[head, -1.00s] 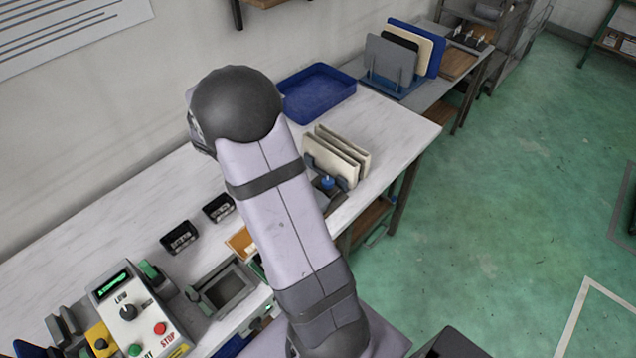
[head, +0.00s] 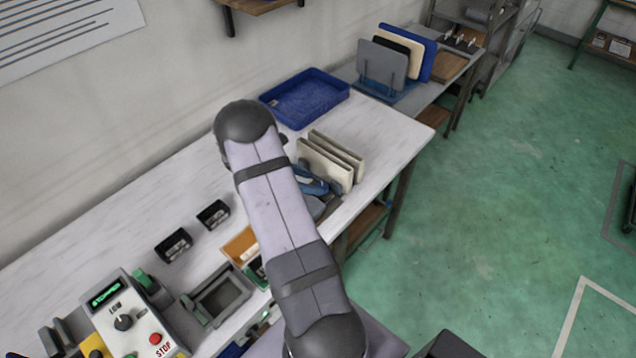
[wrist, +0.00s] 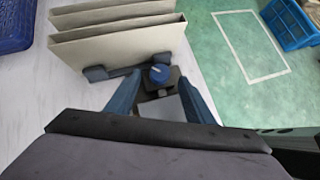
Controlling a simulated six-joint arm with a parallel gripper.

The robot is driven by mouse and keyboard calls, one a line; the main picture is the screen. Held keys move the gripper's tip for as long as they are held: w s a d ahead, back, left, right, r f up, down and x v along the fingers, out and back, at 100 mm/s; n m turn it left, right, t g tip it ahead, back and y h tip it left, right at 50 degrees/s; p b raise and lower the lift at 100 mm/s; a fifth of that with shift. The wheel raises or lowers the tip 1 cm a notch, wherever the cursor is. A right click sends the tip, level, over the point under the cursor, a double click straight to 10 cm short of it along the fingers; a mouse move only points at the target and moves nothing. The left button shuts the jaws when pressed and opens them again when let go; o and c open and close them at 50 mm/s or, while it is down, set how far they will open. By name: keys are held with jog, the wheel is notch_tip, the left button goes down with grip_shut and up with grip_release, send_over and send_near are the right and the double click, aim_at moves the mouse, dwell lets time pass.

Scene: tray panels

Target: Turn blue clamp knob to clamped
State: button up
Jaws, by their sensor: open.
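The blue clamp knob (wrist: 159,73) shows in the wrist view, with a pale mark on its top. It sits on a dark clamp block at the front of the rack that holds upright cream panels (wrist: 125,48). My gripper (wrist: 160,80) is open, with one blue finger on each side of the knob's line. I cannot tell whether either finger touches the knob. In the head view my gripper (head: 318,181) is low beside the same panels (head: 328,158), and the knob is hidden there.
A blue tray (head: 305,98) lies on the white bench behind the panels. Grey, black, cream and blue boards (head: 398,55) stand in a rack farther back. A control box (head: 130,325) and two small black boxes are at the left. Green floor lies right of the bench.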

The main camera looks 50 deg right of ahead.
aim_at(321, 186)
jog(key=shift+p+x, duration=0.55)
jog(key=shift+x, duration=1.5)
jog(key=c, duration=1)
